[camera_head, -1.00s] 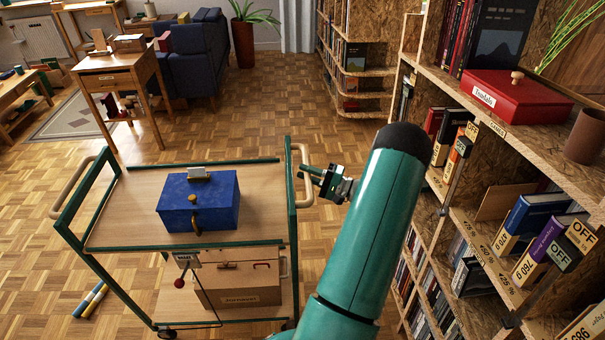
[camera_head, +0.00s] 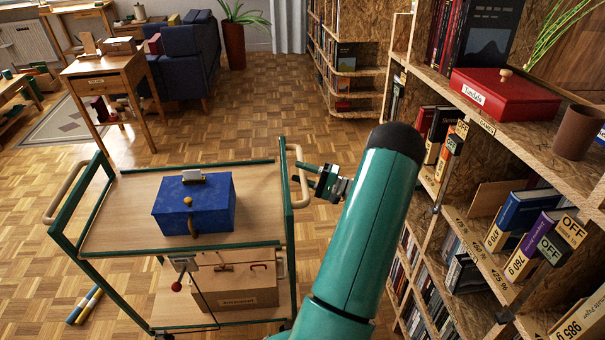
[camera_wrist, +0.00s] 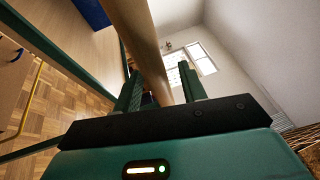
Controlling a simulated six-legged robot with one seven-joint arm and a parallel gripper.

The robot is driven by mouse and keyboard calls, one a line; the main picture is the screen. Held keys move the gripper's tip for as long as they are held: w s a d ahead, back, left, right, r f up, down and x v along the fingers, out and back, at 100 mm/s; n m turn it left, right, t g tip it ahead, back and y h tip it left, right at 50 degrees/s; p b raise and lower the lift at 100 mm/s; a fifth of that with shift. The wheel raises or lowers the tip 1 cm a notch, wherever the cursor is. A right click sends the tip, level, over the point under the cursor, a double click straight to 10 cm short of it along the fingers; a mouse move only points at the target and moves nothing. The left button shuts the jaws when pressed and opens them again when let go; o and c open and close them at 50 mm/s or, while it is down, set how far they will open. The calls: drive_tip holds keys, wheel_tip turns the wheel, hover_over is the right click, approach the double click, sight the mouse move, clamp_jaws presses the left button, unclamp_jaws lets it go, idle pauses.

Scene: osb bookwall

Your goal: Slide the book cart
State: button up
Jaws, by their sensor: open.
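The book cart (camera_head: 120,238) has a green frame, wooden shelves and a pale handle at each end. It stands left of my arm in the head view. A blue box (camera_head: 208,212) sits on its top shelf and a brown box (camera_head: 240,290) on its lower shelf. My gripper (camera_head: 303,178) is at the cart's right handle (camera_head: 298,162). In the wrist view the handle (camera_wrist: 138,40) passes between the two open green fingers (camera_wrist: 160,88). Whether either finger touches it, I cannot tell.
Bookshelves (camera_head: 470,215) with books and a red box (camera_head: 505,93) line the right side, close to my arm. A wooden desk (camera_head: 105,72) and a blue sofa (camera_head: 185,55) stand at the back left. Parquet floor (camera_head: 265,115) is clear behind the cart. Blue and yellow rods (camera_head: 85,305) lie at left.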

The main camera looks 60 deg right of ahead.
drive_tip(key=v, duration=1.3)
drive_tip(key=shift+s, duration=0.4)
drive_tip(key=shift+d, duration=0.1)
drive_tip(key=shift+f, duration=0.1)
